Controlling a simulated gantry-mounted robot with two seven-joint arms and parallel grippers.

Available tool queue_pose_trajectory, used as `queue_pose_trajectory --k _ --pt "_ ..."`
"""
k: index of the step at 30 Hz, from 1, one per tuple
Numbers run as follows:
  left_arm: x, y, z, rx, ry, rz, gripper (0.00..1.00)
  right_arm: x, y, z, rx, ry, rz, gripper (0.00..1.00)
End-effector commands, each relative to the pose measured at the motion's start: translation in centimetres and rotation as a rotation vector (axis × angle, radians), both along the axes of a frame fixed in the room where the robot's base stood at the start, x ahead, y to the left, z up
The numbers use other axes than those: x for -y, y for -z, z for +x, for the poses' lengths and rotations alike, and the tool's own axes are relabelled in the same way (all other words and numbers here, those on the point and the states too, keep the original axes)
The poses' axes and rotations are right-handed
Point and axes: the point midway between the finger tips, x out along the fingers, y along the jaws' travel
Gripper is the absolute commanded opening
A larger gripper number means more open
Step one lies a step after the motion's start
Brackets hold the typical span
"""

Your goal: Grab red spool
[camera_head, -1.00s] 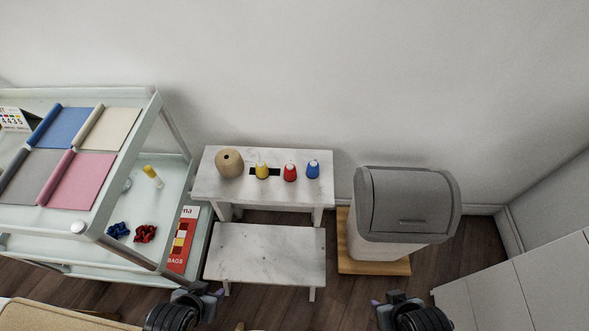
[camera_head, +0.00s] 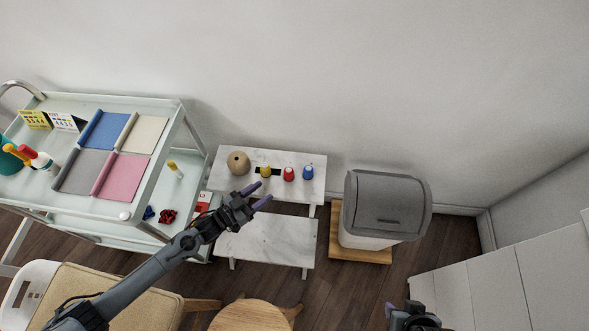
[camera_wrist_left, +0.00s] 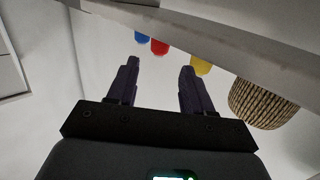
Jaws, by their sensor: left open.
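The red spool (camera_head: 289,174) stands on the white marble upper shelf (camera_head: 231,185), between the yellow spool (camera_head: 265,171) and the blue spool (camera_head: 308,173). My left gripper (camera_head: 262,194) is open and empty, just in front of the shelf and apart from the spools. Its two fingers (camera_wrist_left: 158,80) also show in the left wrist view with nothing between them. My right gripper (camera_head: 400,309) is at the bottom edge, partly cut off.
A lower marble step (camera_head: 270,241) lies under my left gripper. A grey-lidded bin (camera_head: 386,205) stands to the right. A cart (camera_head: 150,150) with fabrics is at left. A round stool (camera_head: 252,314) is below.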

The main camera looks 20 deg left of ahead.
Motion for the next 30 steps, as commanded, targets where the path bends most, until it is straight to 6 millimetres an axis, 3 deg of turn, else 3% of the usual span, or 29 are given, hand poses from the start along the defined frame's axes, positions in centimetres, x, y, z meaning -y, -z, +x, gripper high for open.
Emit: queue_pose_trajectory --k 5,13,20,30 --pt "-0.4 0.0 1.1 0.018 0.026 -0.019 0.51 0.0 0.2 0.0 0.000 0.001 0.001 0.43" --pt "1.5 0.2 4.0 0.019 0.028 -0.022 0.51 -0.1 1.7 0.0 0.000 0.004 0.006 0.43" --pt "2.2 0.2 5.0 0.017 0.028 -0.021 0.51 -0.2 2.2 0.0 0.001 0.006 0.010 0.43" --pt "4.4 0.5 8.3 0.019 0.028 -0.021 0.51 -0.2 4.9 0.0 0.001 0.005 0.009 0.43"
